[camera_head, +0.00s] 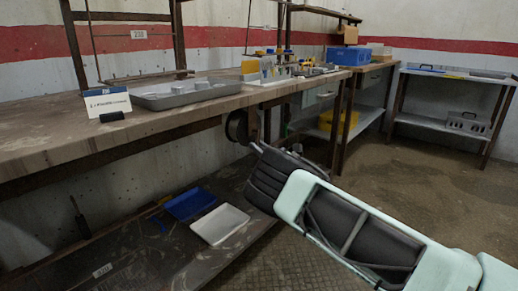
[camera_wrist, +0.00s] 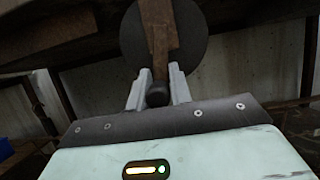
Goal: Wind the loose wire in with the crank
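A dark round reel (camera_head: 237,127) hangs under the bench edge in the head view. In the wrist view its dark disc (camera_wrist: 196,45) stands ahead, with a brown upright bar (camera_wrist: 158,35) in front of it. A dark rounded knob (camera_wrist: 157,95), which looks like the crank's handle, lies between the two grey fingers of my gripper (camera_wrist: 157,90). A gap seems to show on each side of the knob, so the fingers look apart and not closed on it. In the head view my arm hides the fingertips. I cannot make out the loose wire.
The long bench (camera_head: 60,139) holds a grey tray (camera_head: 185,94) and a small sign (camera_head: 107,103). A blue tray (camera_head: 191,203) and a white tray (camera_head: 220,224) lie on the lower shelf. Open floor (camera_head: 420,190) lies to the right.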

